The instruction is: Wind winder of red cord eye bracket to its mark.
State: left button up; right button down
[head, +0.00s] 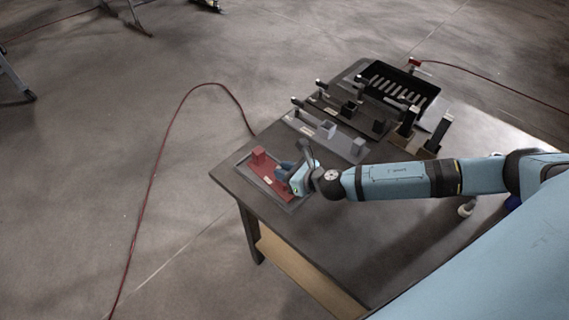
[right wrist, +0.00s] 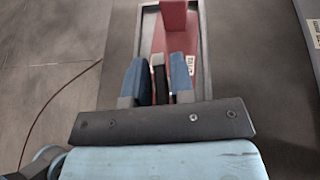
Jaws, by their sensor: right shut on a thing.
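The red cord eye bracket (head: 262,174) lies in a shallow grey tray (head: 245,172) near the left corner of the table. Its red base and upright red block also show in the right wrist view (right wrist: 174,22). My right gripper (head: 287,172) is over the near end of the red bracket. In the right wrist view its blue fingers (right wrist: 160,82) are closed on a dark upright piece, the winder (right wrist: 158,75), between them. The winder's lower part and its mark are hidden by the fingers. My left gripper is not in view.
Grey (head: 335,137) and black brackets stand behind the red one, with a black slotted bin (head: 392,84) at the back. Dark upright blocks (head: 408,120) stand near the bin. The table's front area (head: 350,245) is clear. A red cable (head: 155,165) lies on the floor.

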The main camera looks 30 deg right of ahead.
jog(key=shift+r+m+t+h+p, duration=0.15)
jog(key=shift+m+t+h+p, duration=0.25)
jog(key=shift+m+h+p, duration=0.35)
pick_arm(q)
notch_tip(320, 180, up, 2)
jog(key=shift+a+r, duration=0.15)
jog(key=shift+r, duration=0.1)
pick_arm(e)
jog(key=shift+m+h, duration=0.25)
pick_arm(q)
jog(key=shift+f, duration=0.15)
pick_arm(e)
jog(key=c, duration=1.2)
grip_release()
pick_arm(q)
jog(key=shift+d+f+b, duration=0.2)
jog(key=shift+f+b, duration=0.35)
pick_arm(e)
jog(key=shift+v, duration=6.85)
